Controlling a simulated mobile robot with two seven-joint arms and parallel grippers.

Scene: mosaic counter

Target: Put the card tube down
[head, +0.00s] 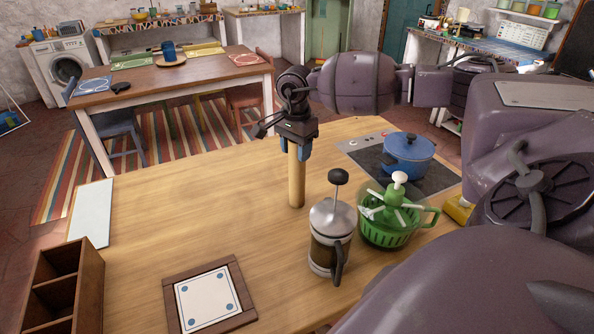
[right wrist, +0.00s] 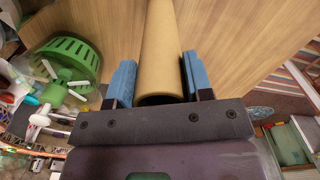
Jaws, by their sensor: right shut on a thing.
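The card tube (head: 297,182) is a plain tan cylinder, upright over the wooden counter in the middle of the head view. My right gripper (head: 297,146) points down and is shut on the tube's upper end. In the right wrist view the tube (right wrist: 161,45) runs between the two blue fingers (right wrist: 157,80). Its lower end is at or very close to the counter top; I cannot tell whether it touches. My left gripper is not in view.
A French press (head: 331,240) and a green salad spinner (head: 392,222) stand close to the tube's right. A blue pot (head: 408,155) sits on the hob behind. A framed tile (head: 168,289) and a wooden compartment box (head: 77,293) are at front left.

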